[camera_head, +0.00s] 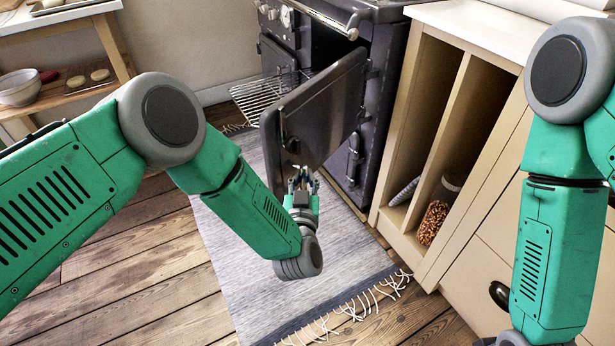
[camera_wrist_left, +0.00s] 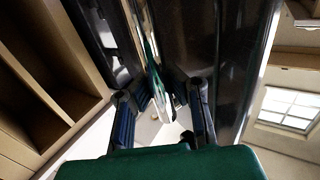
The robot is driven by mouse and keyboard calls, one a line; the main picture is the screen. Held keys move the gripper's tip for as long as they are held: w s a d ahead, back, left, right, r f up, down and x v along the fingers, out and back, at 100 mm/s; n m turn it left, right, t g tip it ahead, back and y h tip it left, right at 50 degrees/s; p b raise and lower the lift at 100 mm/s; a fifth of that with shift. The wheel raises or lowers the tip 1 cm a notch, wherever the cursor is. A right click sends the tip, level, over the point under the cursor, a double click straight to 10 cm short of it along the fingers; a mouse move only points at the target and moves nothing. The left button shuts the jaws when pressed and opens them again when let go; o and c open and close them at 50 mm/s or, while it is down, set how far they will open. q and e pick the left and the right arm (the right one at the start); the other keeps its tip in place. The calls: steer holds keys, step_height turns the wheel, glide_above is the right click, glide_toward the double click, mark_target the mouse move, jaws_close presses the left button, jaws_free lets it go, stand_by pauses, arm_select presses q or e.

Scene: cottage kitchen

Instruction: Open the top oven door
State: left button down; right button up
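The top oven door (camera_head: 318,108) is a dark panel on the black range (camera_head: 383,70). It stands swung well out from the range, hinged at its right side. A wire rack (camera_head: 268,92) shows behind it. My left gripper (camera_head: 302,180) is at the door's lower edge, below its dark latch. In the left wrist view the gripper (camera_wrist_left: 163,102) has its two fingers apart, with a slim shiny piece (camera_wrist_left: 158,85) between them and the dark door (camera_wrist_left: 225,55) beside the right finger. I cannot tell whether they touch. My right arm hangs at the right; its gripper is out of frame.
A cream cabinet (camera_head: 418,115) with open slots and a jar (camera_head: 440,210) stands right of the range. A fringed grey rug (camera_head: 270,265) lies on the wood floor. A wooden shelf (camera_head: 62,95) with a bowl (camera_head: 20,88) is at far left.

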arm_select(q)
steer(key=shift+s+f, duration=0.3)
steer(key=shift+s, duration=0.1)
steer(key=c, duration=1.9)
jaws_free()
steer(key=o, duration=0.4)
steer(key=shift+s+r, duration=0.15)
steer(key=shift+r, duration=0.1)
steer(key=shift+o, duration=0.2)
steer(key=shift+a+r, duration=0.1)
arm_select(e)
steer(key=shift+s+a+r, duration=0.2)
steer(key=shift+a+r, duration=0.05)
steer(key=shift+a, duration=0.05)
arm_select(q)
steer(key=shift+s+d, duration=0.2)
steer(key=shift+s, duration=0.15)
steer(key=s, duration=1.1)
steer(key=shift+a, duration=0.2)
arm_select(e)
steer(key=shift+d, duration=0.15)
